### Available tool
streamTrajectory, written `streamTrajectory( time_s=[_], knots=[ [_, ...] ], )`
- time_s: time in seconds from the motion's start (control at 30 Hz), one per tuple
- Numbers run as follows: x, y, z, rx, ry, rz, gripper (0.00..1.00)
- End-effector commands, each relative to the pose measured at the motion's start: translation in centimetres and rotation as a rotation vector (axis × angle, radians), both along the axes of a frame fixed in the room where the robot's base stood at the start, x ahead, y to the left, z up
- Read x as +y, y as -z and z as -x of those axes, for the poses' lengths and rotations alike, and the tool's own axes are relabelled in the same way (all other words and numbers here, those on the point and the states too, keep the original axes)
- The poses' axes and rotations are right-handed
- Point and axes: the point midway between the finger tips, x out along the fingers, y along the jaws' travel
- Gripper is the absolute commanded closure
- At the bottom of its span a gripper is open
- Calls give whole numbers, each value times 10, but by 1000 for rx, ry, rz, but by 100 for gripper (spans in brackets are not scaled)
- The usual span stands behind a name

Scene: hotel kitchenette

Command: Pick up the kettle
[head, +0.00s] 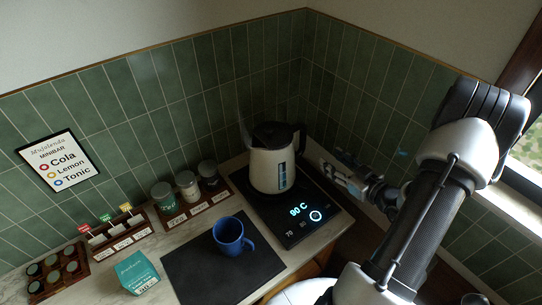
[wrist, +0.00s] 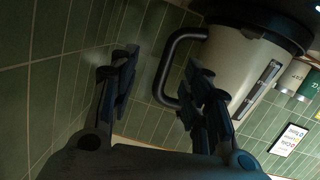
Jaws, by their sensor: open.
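The kettle (head: 272,168) is cream with a black lid, a black handle and a lit blue level window. In the wrist view the kettle (wrist: 240,65) shows tilted at the upper right. Its black loop handle appears in the gap between the fingers of my gripper (wrist: 162,82), and the right finger overlaps the kettle body. I cannot tell how deep the handle lies between the fingers.
A blue mug (head: 229,236) stands on a dark mat (head: 190,262) in front of the kettle. A wooden rack with several jars (head: 188,186) is to the kettle's left. Green tiled walls (head: 225,95) meet in a corner close behind it. A teal packet (head: 137,273) lies farther left.

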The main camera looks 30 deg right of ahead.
Motion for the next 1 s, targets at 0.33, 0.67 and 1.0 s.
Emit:
streamTrajectory(
  time_s=[0.33, 0.67, 1.0],
  knots=[
    [12, 8, 37, -209, -39, -151, 56],
    [19, 9, -33, -208, -44, -149, 56],
    [20, 8, -77, -207, -38, -149, 56]
  ],
)
